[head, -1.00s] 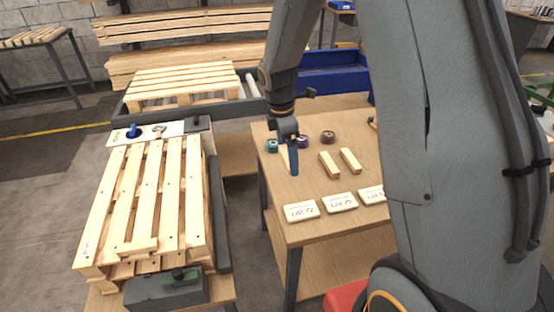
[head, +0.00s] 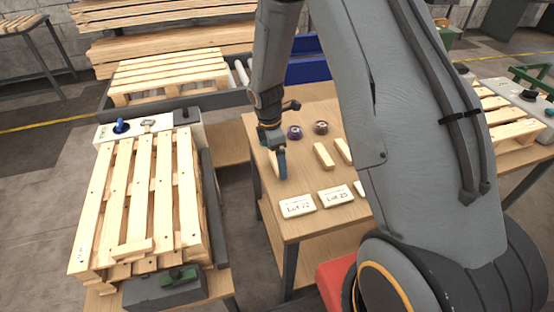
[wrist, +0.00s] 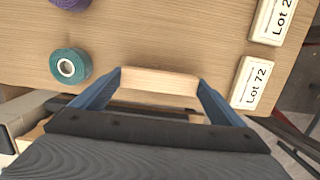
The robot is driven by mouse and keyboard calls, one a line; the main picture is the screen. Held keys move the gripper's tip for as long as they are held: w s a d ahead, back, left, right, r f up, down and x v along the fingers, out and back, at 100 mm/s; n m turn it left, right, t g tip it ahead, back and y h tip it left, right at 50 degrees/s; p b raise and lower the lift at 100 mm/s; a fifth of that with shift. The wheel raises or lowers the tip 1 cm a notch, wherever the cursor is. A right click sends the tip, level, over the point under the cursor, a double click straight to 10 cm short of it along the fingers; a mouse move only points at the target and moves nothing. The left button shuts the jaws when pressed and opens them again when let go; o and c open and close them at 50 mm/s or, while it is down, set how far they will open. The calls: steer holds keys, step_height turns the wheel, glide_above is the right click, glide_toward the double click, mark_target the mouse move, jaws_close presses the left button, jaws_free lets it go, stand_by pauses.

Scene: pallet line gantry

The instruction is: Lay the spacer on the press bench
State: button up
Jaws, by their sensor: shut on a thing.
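My gripper (head: 280,165) is shut on a pale wooden spacer, with its blue fingers at the left side of the wooden table (head: 303,217). In the wrist view the spacer (wrist: 158,82) lies crosswise between the two fingertips (wrist: 160,78), near the table edge. Whether it touches the tabletop is unclear. In the head view the fingers mostly hide it. Two similar wooden blocks (head: 323,156) lie to the right on the table. No bench is labelled as the press bench; a bench with stacked pallets (head: 140,205) stands at the left, and another pallet (head: 500,118) at the right.
Spools (head: 321,128) stand behind the blocks; a teal one (wrist: 70,66) is near my gripper in the wrist view. Lot cards (head: 297,205) lie along the table's front. A red bin (head: 335,285) is below.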

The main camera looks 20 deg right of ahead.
mark_target(273, 161)
steer(key=shift+f, duration=0.65)
steer(key=shift+f, duration=0.15)
steer(key=o, duration=0.7)
steer(key=shift+o, duration=0.2)
step_height(273, 161, up, 11)
steer(key=a+b, duration=0.1)
steer(key=b, duration=0.2)
steer(key=s+r+m, duration=0.3)
steer(key=s+m, duration=0.6)
steer(key=s+r+m+t+y, duration=0.1)
steer(key=s+r+m, duration=0.2)
steer(key=s+m, duration=0.6)
steer(key=shift+s+d, duration=0.45)
steer(key=shift+s, duration=0.1)
